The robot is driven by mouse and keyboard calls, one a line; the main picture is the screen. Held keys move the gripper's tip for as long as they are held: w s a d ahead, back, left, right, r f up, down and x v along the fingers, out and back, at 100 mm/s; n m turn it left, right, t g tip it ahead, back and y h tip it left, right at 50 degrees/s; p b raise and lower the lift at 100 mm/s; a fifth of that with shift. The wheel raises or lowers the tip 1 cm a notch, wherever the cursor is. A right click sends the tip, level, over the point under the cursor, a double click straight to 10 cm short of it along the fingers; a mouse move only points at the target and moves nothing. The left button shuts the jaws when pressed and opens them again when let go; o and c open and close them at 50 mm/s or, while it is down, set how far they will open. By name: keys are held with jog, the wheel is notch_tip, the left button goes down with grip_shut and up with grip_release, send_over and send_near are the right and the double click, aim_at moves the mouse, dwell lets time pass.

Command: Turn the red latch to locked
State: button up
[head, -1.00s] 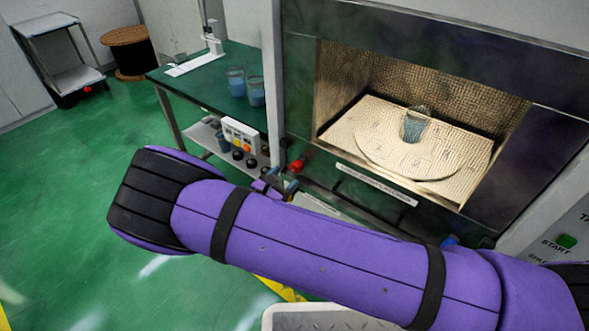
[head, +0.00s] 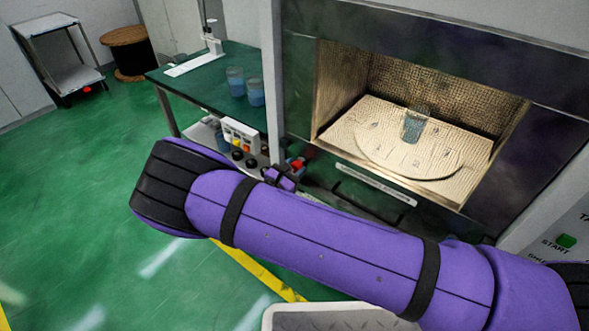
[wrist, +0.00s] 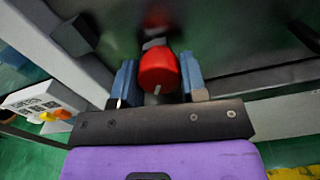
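The red latch (wrist: 158,72) is a rounded red knob with a short white mark, on the front below the chamber opening. In the wrist view it sits between the two blue fingers of my gripper (wrist: 160,80), near their tips. The fingers are spread on either side of it; I cannot tell whether they touch it. In the head view only a little of the latch (head: 296,163) shows beside my gripper (head: 290,168), and my purple forearm covers much of the front below it.
The lit chamber (head: 420,95) stands open to view, with a glass of bluish liquid (head: 415,125) inside on a round plate. A green-topped table (head: 200,85) with two beakers is at left. A green START button (head: 566,241) is at right.

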jog(key=shift+m, duration=0.3)
jog(key=m, duration=0.4)
jog(key=shift+a, duration=0.1)
jog(key=m, duration=0.9)
jog(key=shift+r+m, duration=0.1)
jog(key=shift+m, duration=2)
jog(key=o, duration=0.9)
jog(key=shift+o, duration=0.2)
jog(key=shift+a, duration=0.1)
jog(key=v, duration=1)
jog(key=shift+s+a, duration=0.2)
jog(key=shift+s, duration=0.05)
